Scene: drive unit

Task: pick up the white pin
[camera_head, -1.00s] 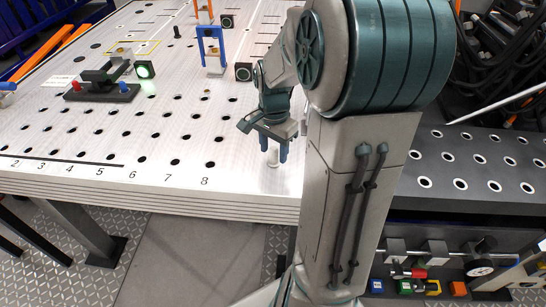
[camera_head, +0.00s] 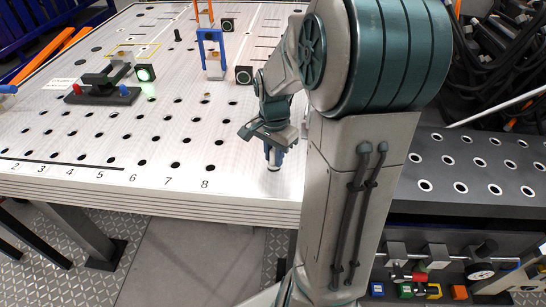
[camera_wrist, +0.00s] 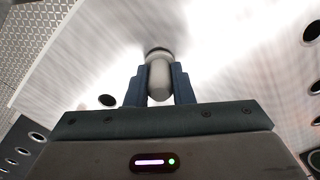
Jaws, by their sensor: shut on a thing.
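The white pin (camera_wrist: 159,78) is a short pale cylinder in the wrist view, between the two blue fingers of my gripper (camera_wrist: 159,72). The fingers touch it on both sides, so the gripper is shut on it. A dark ring shows at the pin's far end. In the head view my gripper (camera_head: 273,154) points down near the front edge of the perforated table (camera_head: 120,155). The pin's lower end (camera_head: 273,167) shows just below the fingers. I cannot tell whether it stands clear of the table top.
A dark fixture with red and blue knobs (camera_head: 103,92) stands at the upper left. A blue frame (camera_head: 211,52) stands farther back, with a dark block (camera_head: 243,75) beside it. A dark perforated bench (camera_head: 480,165) is on the right. The table between holds only holes.

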